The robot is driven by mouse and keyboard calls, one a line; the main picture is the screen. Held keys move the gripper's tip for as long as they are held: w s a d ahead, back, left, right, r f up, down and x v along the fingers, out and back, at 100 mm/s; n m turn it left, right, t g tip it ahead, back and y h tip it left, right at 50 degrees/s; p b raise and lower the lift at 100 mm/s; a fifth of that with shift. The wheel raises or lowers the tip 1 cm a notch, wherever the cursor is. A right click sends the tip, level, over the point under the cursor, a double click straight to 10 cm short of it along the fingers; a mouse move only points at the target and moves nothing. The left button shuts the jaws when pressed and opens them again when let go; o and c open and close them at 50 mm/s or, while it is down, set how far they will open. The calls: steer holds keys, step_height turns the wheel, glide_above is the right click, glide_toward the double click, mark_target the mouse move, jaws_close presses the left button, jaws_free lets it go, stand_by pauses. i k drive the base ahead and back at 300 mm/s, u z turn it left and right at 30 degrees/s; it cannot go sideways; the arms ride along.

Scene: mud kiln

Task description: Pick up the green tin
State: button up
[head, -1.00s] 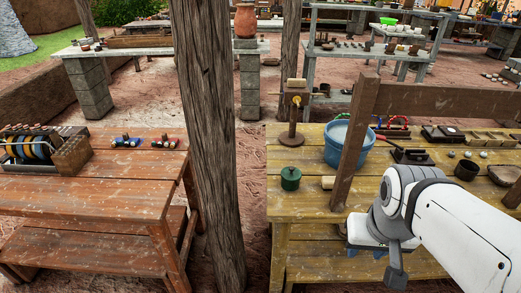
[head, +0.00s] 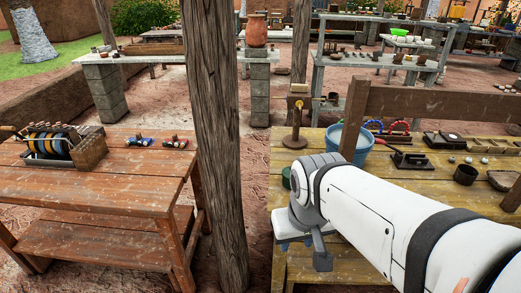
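The green tin (head: 286,178) stands on the yellow wooden table (head: 262,197) near its left edge. Only a dark green sliver of it shows, at the left of my white arm, which hides the rest. My gripper (head: 303,245) hangs at the end of the arm, lower in the picture than the tin, by the table's near left part. Its fingers are seen from behind and partly covered by the wrist, so their opening is unclear. I see nothing held in it.
A wooden post with a rail (head: 440,104) stands close behind my arm. A blue bucket (head: 368,146) and a wooden stand (head: 295,125) are farther back on the table. A thick tree-trunk post (head: 215,150) rises left of it, before a reddish table (head: 110,185).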

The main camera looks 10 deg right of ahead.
mark_target(285, 183)
steer(key=z, duration=0.05)
steer(key=i, duration=1)
steer(key=u, duration=0.05)
